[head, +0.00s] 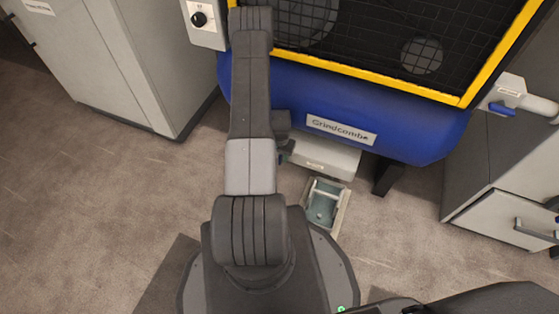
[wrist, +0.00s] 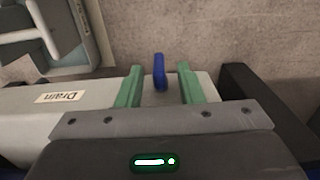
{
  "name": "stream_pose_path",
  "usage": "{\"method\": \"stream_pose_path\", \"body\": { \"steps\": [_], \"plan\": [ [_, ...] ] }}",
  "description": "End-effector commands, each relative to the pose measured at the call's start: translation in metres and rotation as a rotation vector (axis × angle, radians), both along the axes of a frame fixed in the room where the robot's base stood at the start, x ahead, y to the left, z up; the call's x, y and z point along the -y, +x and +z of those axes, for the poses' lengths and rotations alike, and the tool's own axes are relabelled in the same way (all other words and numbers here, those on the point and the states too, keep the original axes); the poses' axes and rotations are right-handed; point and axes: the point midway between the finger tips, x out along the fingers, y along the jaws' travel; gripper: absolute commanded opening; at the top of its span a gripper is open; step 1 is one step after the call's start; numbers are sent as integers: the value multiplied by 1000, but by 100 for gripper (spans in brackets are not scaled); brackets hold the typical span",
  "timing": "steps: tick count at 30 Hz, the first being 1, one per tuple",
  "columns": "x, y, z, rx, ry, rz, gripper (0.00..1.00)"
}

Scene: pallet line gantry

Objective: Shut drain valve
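The drain valve shows as a blue lever (wrist: 159,72) in the wrist view, sticking out from a pale housing (wrist: 108,92) that carries a "Drain" label (wrist: 60,97). My gripper (wrist: 160,68) is open. Its two green fingers stand on either side of the lever, with a visible gap on both sides. In the head view the pale housing (head: 325,156) sits low under the blue tank of the Grindcombe machine. There my arm hides most of my gripper and the lever. I cannot tell the depth between fingers and lever exactly.
A tray (head: 342,212) with a greenish container lies on the floor below the housing. A dark leg (head: 387,178) stands right of it. A second blue lever (head: 502,109) is on a pipe at the right. Grey cabinets flank the machine. Carpet at front left is clear.

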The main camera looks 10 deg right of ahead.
Motion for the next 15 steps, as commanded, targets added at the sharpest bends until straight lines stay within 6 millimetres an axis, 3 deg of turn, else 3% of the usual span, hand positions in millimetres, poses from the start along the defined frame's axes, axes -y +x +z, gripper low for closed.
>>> {"method": "stream_pose_path", "body": {
  "steps": [6, 15],
  "plan": [
    [0, 0, -23, -1, 1, 0, 34],
    [0, 0, -25, 0, 0, 0, 34]
  ]
}}
